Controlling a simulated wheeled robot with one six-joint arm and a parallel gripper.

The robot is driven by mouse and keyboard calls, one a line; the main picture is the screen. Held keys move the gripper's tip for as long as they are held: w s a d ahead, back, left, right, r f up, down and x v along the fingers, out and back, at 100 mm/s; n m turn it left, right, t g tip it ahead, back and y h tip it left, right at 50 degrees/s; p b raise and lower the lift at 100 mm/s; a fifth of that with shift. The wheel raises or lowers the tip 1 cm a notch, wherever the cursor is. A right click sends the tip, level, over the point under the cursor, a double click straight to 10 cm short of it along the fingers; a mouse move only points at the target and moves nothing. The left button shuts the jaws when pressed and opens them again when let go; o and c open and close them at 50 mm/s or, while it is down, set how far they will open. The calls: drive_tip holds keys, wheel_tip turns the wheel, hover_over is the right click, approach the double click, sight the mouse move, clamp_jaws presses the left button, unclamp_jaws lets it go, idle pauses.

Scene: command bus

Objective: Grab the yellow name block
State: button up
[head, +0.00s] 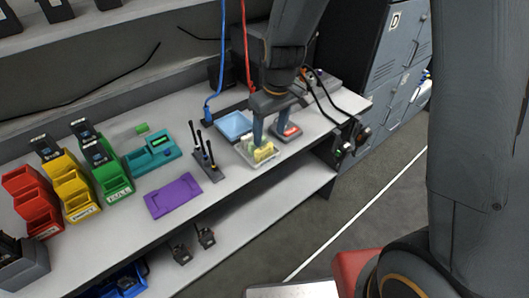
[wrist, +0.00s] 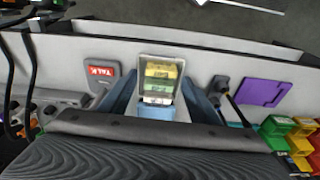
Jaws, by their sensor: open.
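The yellow name block (head: 263,154) lies in a small clear tray (head: 247,158) on the bench; it also shows in the wrist view (wrist: 161,70), with a green block (wrist: 160,86) and a pale block beside it. My gripper (head: 275,131) is open and points down at the tray. In the wrist view my two blue-grey fingers (wrist: 160,88) stand apart on either side of the tray, with nothing held. In the head view one finger partly hides the tray and blocks.
A grey piece with a red TALK label (wrist: 101,72) stands close beside one finger. Red, yellow and green bins (head: 72,190) stand at the left.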

sight(264, 147)
drive_tip(key=shift+w+a+f+p, duration=0.3)
drive_tip(key=shift+f+p, duration=0.15)
drive_tip(key=shift+f, duration=0.95)
drive_tip(key=shift+w+a+f+p, duration=0.25)
drive_tip(key=shift+f+p, duration=0.15)
drive_tip(key=shift+f, duration=1)
drive_tip(key=shift+w+a+f+p, duration=0.3)
drive_tip(key=shift+f+p, duration=0.15)
drive_tip(key=shift+f, duration=0.95)
drive_tip(key=shift+c, duration=0.2)
drive_tip(key=c, duration=0.7)
